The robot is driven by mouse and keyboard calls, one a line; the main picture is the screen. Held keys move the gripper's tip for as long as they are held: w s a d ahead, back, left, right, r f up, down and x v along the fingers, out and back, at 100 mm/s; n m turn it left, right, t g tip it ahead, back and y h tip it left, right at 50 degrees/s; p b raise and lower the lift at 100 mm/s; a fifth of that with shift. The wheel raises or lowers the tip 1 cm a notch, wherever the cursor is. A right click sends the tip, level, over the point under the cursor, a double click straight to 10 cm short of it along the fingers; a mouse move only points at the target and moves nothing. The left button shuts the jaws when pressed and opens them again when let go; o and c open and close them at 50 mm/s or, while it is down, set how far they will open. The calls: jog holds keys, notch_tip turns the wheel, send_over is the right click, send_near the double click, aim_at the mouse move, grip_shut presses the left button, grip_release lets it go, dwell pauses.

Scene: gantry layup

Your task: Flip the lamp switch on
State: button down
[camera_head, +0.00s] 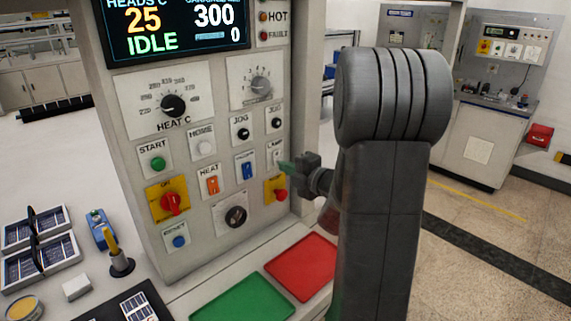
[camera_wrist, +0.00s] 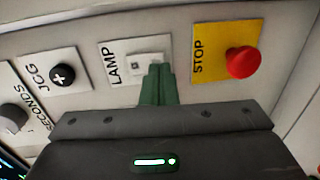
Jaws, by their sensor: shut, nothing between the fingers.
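The lamp switch (camera_wrist: 140,67) is a small white switch on a white plate labelled LAMP. In the head view the lamp switch (camera_head: 276,156) sits at the right side of the control panel, partly hidden by my gripper. My gripper (camera_wrist: 160,72) has green fingers, shut together with nothing between them. The fingertips lie over the edge of the switch in the wrist view; I cannot tell whether they touch it. In the head view my gripper (camera_head: 285,167) reaches the panel from the right. I cannot tell the switch's position.
A red stop button (camera_wrist: 242,62) on a yellow plate is beside the lamp plate. A JOG knob (camera_wrist: 62,75) is on the other side. A blue rocker (camera_head: 246,168) and an orange rocker (camera_head: 213,185) are nearby. Red (camera_head: 303,266) and green (camera_head: 242,300) trays lie below the panel.

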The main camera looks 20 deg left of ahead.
jog(key=shift+w+a+f, duration=0.1)
jog(key=shift+w+a, duration=0.05)
jog(key=shift+a, duration=0.2)
jog(key=shift+f+b, duration=0.1)
jog(key=shift+b, duration=0.2)
jog(key=shift+w+a+b, duration=0.1)
jog(key=shift+a+b, duration=0.05)
jog(key=shift+b, duration=0.5)
